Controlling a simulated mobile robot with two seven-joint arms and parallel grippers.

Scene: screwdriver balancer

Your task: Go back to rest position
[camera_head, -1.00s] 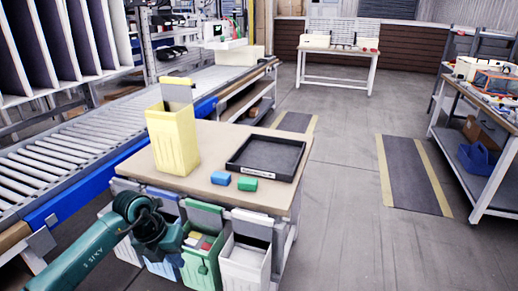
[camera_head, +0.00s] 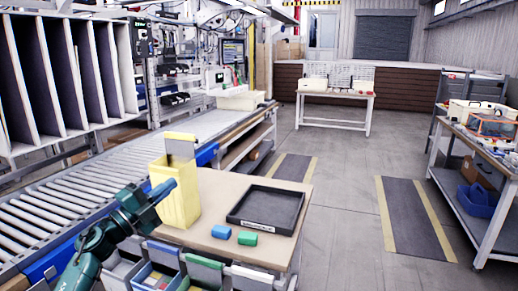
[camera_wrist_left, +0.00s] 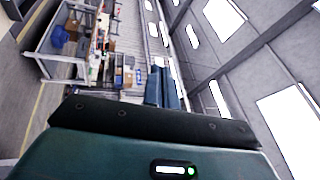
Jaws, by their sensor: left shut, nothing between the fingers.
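My left arm comes in from the lower left in the head view. Its gripper (camera_head: 164,190) is shut and empty, in front of the tall yellow bin (camera_head: 181,199) on the small table; I cannot tell whether they touch. In the left wrist view the closed fingers (camera_wrist_left: 162,88) point away with nothing between them. My right gripper is not in view.
The table (camera_head: 215,190) also bears a black tray (camera_head: 266,209), a blue block (camera_head: 221,231) and a green block (camera_head: 247,238). Bins hang at its front. A roller conveyor (camera_head: 75,205) runs behind on the left.

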